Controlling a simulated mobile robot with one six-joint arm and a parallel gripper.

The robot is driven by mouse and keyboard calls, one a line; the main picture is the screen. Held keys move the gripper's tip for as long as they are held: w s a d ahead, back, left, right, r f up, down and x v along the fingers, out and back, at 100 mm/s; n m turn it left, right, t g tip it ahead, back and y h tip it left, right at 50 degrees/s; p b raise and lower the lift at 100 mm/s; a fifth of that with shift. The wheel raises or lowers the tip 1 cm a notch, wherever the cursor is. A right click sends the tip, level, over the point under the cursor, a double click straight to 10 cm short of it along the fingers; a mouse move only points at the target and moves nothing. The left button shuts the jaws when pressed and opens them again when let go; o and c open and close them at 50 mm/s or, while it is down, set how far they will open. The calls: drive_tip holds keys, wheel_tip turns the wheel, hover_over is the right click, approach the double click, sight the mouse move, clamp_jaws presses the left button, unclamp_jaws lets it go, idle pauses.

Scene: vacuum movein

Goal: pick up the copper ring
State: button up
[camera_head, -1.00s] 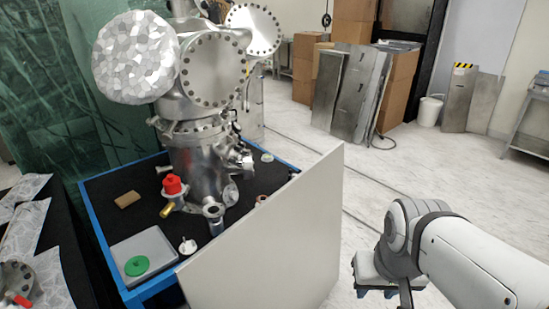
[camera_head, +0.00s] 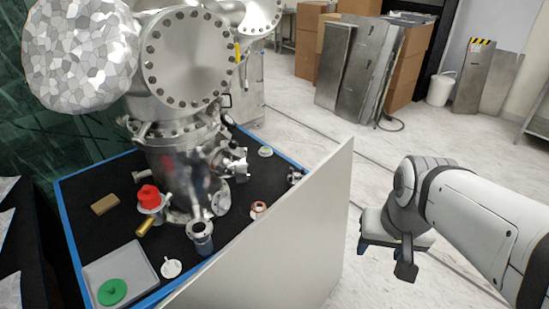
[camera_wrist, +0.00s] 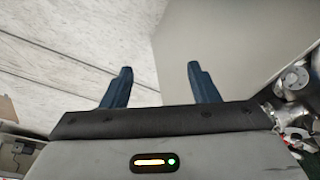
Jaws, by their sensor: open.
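A small copper-coloured ring (camera_head: 258,210) lies on the black table top (camera_head: 110,230), right of the steel vacuum chamber (camera_head: 185,165) and close behind a pale upright panel (camera_head: 290,235). My gripper (camera_head: 384,260) is to the right of that panel, on its outer side, above the floor and apart from the ring. In the wrist view my gripper (camera_wrist: 160,68) is open, with its two blue fingers spread and nothing between them. I cannot make out the ring in the wrist view.
The panel (camera_wrist: 235,40) stands between my gripper and the table. A grey tray (camera_head: 125,262) holds a green disc (camera_head: 112,291). A red-capped valve (camera_head: 149,199), a steel fitting (camera_head: 201,238) and a white piece (camera_head: 171,268) stand nearby. Floor around my gripper is clear.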

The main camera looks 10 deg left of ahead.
drive_tip(key=shift+o, duration=1.1)
drive_tip(key=w+a+r+m+p, duration=0.1)
drive_tip(key=w+a+m, duration=0.3)
drive_tip(key=w, duration=0.5)
drive_tip(key=shift+w+a+r+m+g+p, duration=0.2)
drive_tip(key=shift+w+r+m+g+p, duration=0.15)
drive_tip(key=shift+r+m, duration=0.2)
drive_tip(key=w+a+f+m+g+p, duration=0.1)
drive_tip(key=w+a+f+m+p, duration=0.15)
drive_tip(key=w+a+m, duration=0.45)
drive_tip(key=w+a+f+m+p, duration=0.1)
drive_tip(key=w+a+f+m, duration=0.3)
drive_tip(key=w+a, duration=0.55)
drive_tip(key=a+f+m+p, duration=0.1)
drive_tip(key=a+f, duration=0.1)
drive_tip(key=f, duration=0.2)
drive_tip(key=a+f+m+p, duration=0.1)
drive_tip(key=a+f+m, duration=0.1)
drive_tip(key=f, duration=0.3)
drive_tip(key=w+a+f+m+p, duration=0.1)
drive_tip(key=a+f+m, duration=0.1)
drive_tip(key=f, duration=0.3)
drive_tip(key=shift+a+g, duration=0.35)
drive_tip(key=shift+a, duration=0.3)
drive_tip(key=shift+f, duration=0.3)
drive_tip(key=shift+f+b, duration=0.25)
drive_tip(key=shift+b, duration=0.1)
